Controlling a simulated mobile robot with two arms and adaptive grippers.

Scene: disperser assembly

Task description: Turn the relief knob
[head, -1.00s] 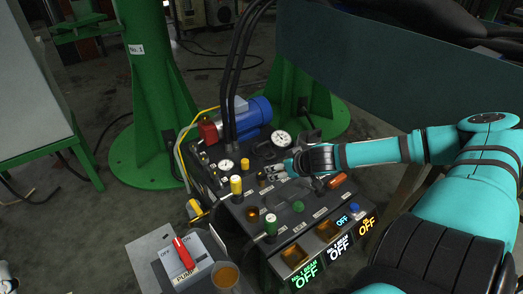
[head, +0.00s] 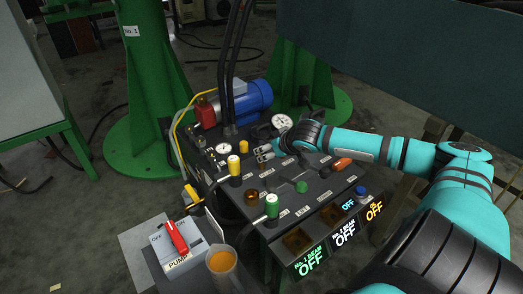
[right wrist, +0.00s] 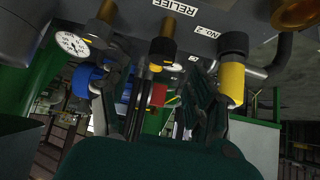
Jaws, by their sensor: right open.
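In the right wrist view the relief knob (right wrist: 162,48) is a brass stem with a black collar, just beside the "RELIEF" label (right wrist: 174,7). My right gripper (right wrist: 158,105) is open, its dark fingers on either side of the space beyond the knob's end; I cannot tell whether they touch it. In the head view my right gripper (head: 264,153) is low over the console top, near the yellow-capped lever (head: 234,165). I cannot pick out the relief knob clearly there. My left gripper is not in view.
The black console (head: 325,192) carries a pressure gauge (head: 282,122), a green-capped lever (head: 271,206) and several lit OFF signs. A blue motor (head: 249,96) stands behind. The pump switch box (head: 178,247) and an amber cup (head: 221,262) are at front left.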

